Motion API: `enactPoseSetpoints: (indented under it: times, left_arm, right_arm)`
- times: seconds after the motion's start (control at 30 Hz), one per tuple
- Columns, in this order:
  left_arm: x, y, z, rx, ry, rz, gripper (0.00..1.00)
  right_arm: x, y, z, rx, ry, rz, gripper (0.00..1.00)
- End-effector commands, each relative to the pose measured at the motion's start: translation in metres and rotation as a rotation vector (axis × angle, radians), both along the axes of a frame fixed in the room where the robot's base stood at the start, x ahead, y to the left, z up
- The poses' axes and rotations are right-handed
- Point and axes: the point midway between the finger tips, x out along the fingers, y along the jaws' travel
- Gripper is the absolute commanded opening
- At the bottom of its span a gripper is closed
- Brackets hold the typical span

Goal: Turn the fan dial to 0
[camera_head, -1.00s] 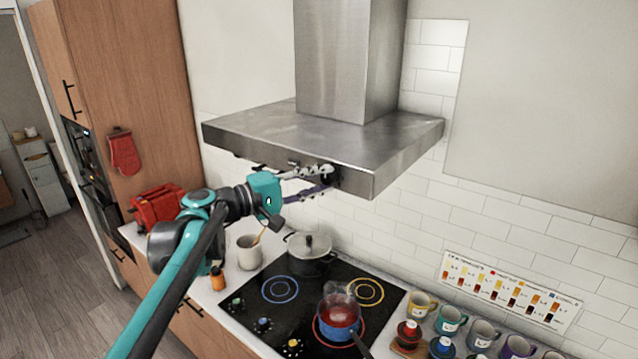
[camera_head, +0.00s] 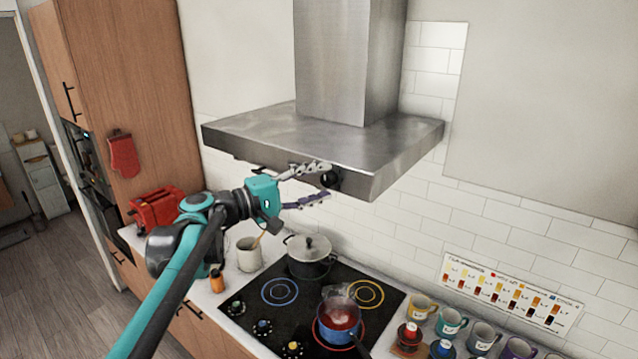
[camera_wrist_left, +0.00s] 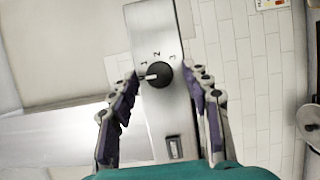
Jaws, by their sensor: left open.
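The fan dial (camera_head: 331,180) is a round black knob on the front edge of the steel range hood (camera_head: 290,135). In the left wrist view the dial (camera_wrist_left: 159,75) has a white pointer aimed left, just below the mark 1. The marks 1, 2 and 3 show around it; I cannot make out a 0. My left gripper (camera_head: 323,181) is open in front of the dial, one finger on each side. In the wrist view its fingers (camera_wrist_left: 161,73) stand apart from the knob with nothing between them and me. My right gripper is not in view.
A rocker switch (camera_wrist_left: 174,147) sits on the hood's front strip. Below are the black cooktop (camera_head: 262,308), a lidded pot (camera_head: 310,262), a blue pan with red contents (camera_head: 338,325) and several mugs. Air around the hood's front is free.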

Motion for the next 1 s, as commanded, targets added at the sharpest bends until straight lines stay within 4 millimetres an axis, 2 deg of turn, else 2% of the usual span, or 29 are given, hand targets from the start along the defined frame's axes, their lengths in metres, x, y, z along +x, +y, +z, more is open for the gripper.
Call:
enactPoseSetpoints:
  times: [0.17, 0.4, 0.53, 0.7, 1.0]
  left_arm:
    - [-0.014, 0.025, 0.0, 0.0, 0.0, 0.006, 0.49]
    - [-0.041, 0.07, -0.001, 0.0, 0.0, 0.005, 0.49]
    - [-0.052, 0.088, -0.001, 0.0, 0.0, 0.004, 0.49]
    - [-0.06, 0.099, -0.001, 0.001, 0.001, 0.002, 0.49]
    - [-0.061, 0.1, -0.001, 0.001, 0.001, 0.001, 0.49]
  right_arm:
    - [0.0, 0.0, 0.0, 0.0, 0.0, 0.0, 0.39]
    - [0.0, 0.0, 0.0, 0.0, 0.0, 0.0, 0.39]
    - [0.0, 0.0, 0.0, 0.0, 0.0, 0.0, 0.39]
    - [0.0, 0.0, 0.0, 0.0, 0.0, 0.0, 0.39]
    - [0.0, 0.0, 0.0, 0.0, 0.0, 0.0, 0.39]
